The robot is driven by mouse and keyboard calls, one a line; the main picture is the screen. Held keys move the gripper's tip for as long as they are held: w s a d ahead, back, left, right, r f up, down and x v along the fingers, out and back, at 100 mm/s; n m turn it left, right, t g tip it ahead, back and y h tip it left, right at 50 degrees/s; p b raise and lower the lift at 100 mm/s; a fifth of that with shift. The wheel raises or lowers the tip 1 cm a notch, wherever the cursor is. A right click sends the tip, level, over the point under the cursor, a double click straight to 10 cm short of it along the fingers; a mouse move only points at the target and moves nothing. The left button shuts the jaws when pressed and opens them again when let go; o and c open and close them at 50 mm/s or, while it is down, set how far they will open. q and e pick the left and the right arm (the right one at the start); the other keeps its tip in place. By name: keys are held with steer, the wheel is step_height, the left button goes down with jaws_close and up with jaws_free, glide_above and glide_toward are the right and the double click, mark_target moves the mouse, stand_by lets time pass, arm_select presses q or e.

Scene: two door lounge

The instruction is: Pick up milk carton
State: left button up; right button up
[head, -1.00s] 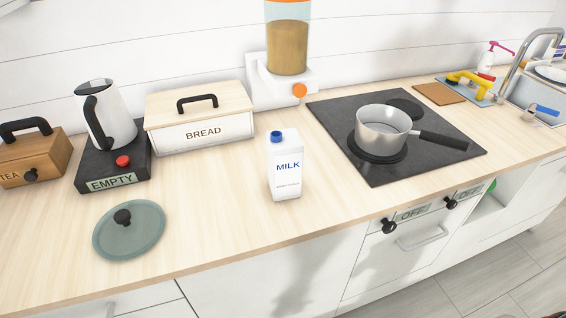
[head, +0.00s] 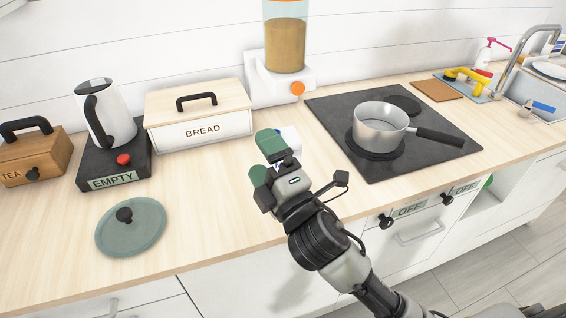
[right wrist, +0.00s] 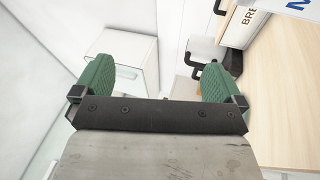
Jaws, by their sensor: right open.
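The milk carton is white with a blue cap and stands on the wooden counter. In the head view my right gripper covers most of it, and only a white upper part of the carton (head: 292,141) shows. In the right wrist view a piece of the carton (right wrist: 298,6) with blue lettering shows at the top right corner. My right gripper (head: 264,161) has green finger pads set apart, with nothing between them. It is in front of the carton in the head view; whether it touches is hidden. My left gripper is not in view.
A bread box (head: 202,134), a kettle (head: 112,120) and a round glass lid (head: 131,227) are on the left. A pot (head: 378,128) sits on the black cooktop (head: 440,155) to the right. A dispenser (head: 284,72) stands behind.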

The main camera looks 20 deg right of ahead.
steer(key=s+a+r+n+g+y, duration=0.2)
steer(key=a+r+n+g+y, duration=0.55)
steer(key=n+y, duration=0.9)
steer(key=s+a+n+g, duration=0.2)
steer(key=a+n+g, duration=0.45)
steer(key=n, duration=0.75)
steer(key=n+g+h, duration=0.2)
steer(key=n+h, duration=1.8)
steer(key=h, duration=0.2)
glide_toward(283, 132)
step_height(283, 132, down, 2)
steer(key=s+a, duration=0.2)
steer(key=shift+h, duration=0.35)
steer(key=x, duration=0.2)
steer(key=p+x, duration=0.1)
steer(key=x, duration=0.1)
steer(key=shift+w+d+f, duration=0.1)
steer(key=shift+w+d, duration=0.1)
steer(key=shift+w, duration=0.2)
steer(key=shift+w+f, duration=0.1)
steer(key=shift+f, duration=0.2)
steer(key=x, duration=0.1)
steer(key=p+x, duration=0.1)
steer(key=x, duration=0.1)
steer(key=p+x, duration=0.1)
steer(key=x, duration=0.1)
steer(key=shift+w+d+f, duration=0.15)
steer(key=shift+w+d, duration=0.15)
